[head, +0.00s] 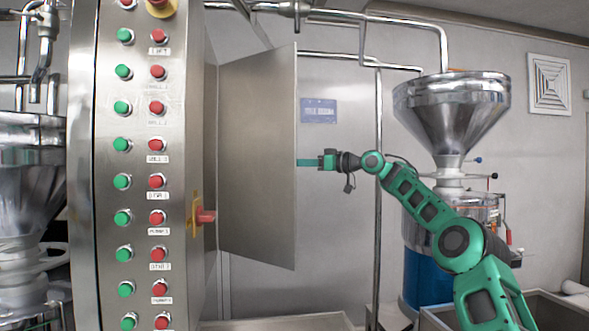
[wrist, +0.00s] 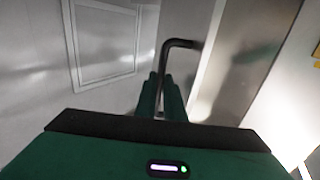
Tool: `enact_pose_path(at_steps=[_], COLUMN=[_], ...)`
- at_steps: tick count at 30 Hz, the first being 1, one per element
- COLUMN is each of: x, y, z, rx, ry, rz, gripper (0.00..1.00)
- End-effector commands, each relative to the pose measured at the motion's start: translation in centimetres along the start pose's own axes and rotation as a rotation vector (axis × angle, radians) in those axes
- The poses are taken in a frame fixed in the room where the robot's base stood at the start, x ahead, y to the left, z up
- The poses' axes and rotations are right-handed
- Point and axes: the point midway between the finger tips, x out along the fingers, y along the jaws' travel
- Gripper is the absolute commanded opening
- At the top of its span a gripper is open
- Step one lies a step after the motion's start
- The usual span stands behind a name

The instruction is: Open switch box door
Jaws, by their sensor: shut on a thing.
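The switch box (head: 205,130) is a tall steel cabinet with columns of green and red buttons on its front. Its steel door (head: 255,150) stands swung out from the cabinet's right side in the head view. My green gripper (head: 308,162) is at the door's right edge, about mid-height, coming from the right. In the wrist view, a black bent handle (wrist: 180,43) sticks out from the door (wrist: 245,60). My gripper's fingers (wrist: 161,95) are shut on the handle's bar. In the head view the handle is hidden behind the door.
A steel hopper (head: 452,105) on a grinder stands to the right, behind my arm. A vertical pipe (head: 377,200) runs behind the gripper. A red rotary switch (head: 204,217) juts from the cabinet near the door. A metal bin (head: 550,308) is at lower right.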

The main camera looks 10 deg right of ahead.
Motion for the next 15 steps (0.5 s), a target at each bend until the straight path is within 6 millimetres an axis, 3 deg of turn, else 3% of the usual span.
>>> enact_pose_path(at_steps=[10, 11, 12, 15], x=[-0.5, -0.5, -0.6, -0.8], y=[0.3, 0.3, 0.4, 0.5], z=[0.0, 0.0, 0.0, 0.0], rx=[0.003, 0.003, 0.003, 0.002], ry=[0.002, 0.002, 0.002, 0.001], rz=[0.001, 0.002, 0.003, 0.006], gripper=[0.00, 0.16, 0.26, 0.28])
